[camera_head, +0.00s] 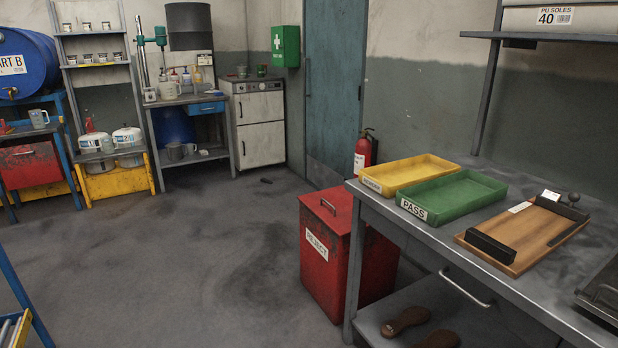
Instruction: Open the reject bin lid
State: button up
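The red reject bin (327,277) stands on the floor at the left end of the grey bench, partly behind a bench leg. It has a white "REJECT" label (316,245) on its front. Its flat red lid (332,208) lies closed on top, with a small dark handle (328,206) near the left. The lid's right part is close to the bench edge. My gripper is not in view.
The bench (470,262) carries a yellow tray (447,165), a green "PASS" tray (480,205) and a wooden fixture (535,231). Dark soles (406,321) lie on its lower shelf. A fire extinguisher (363,155) stands behind. The floor (190,260) left of the bin is open.

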aim_at(351, 200)
jog(key=i, duration=1.25)
jog(key=i+u, duration=0.1)
jog(key=i, duration=0.45)
jog(key=i+l+u, duration=0.15)
jog(key=i, duration=0.45)
